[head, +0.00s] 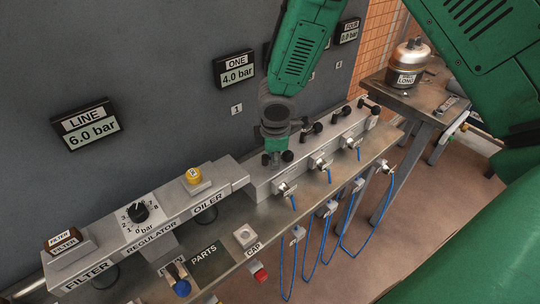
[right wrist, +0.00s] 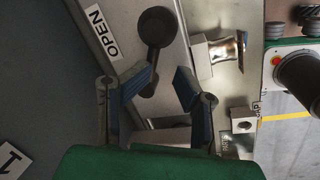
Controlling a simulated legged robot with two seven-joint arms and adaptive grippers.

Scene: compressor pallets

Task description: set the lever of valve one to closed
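The black lever of valve one (right wrist: 152,58) shows in the right wrist view, with a large round end at the top and a smaller end near my fingertips. A white OPEN label (right wrist: 103,31) is to its left. My right gripper (right wrist: 166,78) is open, its two fingers on either side of the lever's smaller end; I cannot tell whether they touch it. In the head view my right gripper (head: 277,158) points down over the manifold (head: 330,140), and a black knob (head: 288,156) shows beside it. My left gripper is not in view.
More black levers (head: 313,129) and fittings with blue hoses (head: 321,166) line the manifold to the right. The ONE display (head: 235,69) on the wall reads 4.0 bar. The regulator (head: 150,235) and oiler (head: 207,204) stand at the left. A side table (head: 400,96) holds a canister.

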